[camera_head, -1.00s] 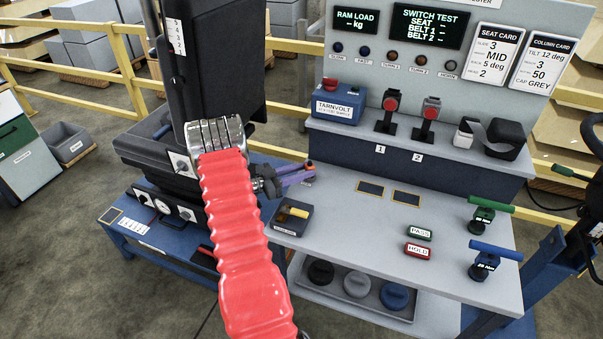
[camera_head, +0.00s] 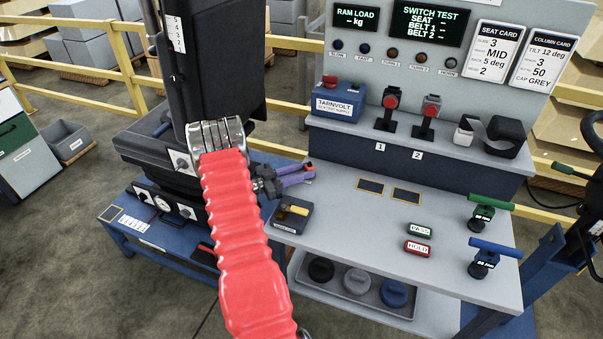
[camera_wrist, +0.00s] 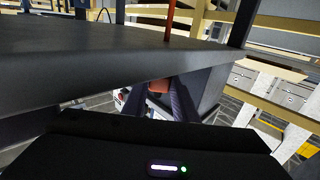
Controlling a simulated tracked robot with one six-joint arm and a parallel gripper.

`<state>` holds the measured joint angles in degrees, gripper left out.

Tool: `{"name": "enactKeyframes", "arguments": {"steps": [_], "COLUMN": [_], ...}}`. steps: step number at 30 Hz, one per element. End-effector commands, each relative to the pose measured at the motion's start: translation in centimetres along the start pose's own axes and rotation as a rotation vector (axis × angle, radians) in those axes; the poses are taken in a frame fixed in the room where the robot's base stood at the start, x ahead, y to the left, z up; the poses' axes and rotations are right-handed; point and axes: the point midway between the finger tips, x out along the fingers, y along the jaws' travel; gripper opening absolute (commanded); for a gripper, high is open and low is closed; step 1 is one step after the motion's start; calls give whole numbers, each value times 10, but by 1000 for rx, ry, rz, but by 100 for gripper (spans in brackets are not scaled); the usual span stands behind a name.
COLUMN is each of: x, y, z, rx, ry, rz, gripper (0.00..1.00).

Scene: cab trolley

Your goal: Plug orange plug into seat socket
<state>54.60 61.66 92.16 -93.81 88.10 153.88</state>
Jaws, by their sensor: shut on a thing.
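My gripper (camera_head: 308,172) has purple fingers and is at the right of the black seat (camera_head: 215,65), above the left edge of the bench. In the wrist view its fingers (camera_wrist: 158,98) are shut on the orange plug (camera_wrist: 157,86), which shows as a small orange piece between them. In the head view the plug is barely distinguishable at the fingertips. An orange cord (camera_wrist: 170,22) hangs from above in the wrist view. My red-sleeved arm covers part of the seat base. I cannot make out the seat socket in either view.
A grey bench (camera_head: 345,215) stands at the right, with a small dark tray (camera_head: 277,225) holding a yellow piece below my gripper. A dark slab (camera_wrist: 80,55) fills the upper left of the wrist view.

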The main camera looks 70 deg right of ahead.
Motion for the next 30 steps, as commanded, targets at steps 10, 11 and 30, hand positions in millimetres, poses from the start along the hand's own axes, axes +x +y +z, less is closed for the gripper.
{"name": "enactKeyframes", "arguments": {"steps": [10, 11, 30], "x": [0, 0, -4], "y": [0, 0, 0], "z": [5, 5, 5], "rx": [0, 0, 0], "ry": [0, 0, 0], "rz": [0, 0, -1], "gripper": [0, 28, 48]}}
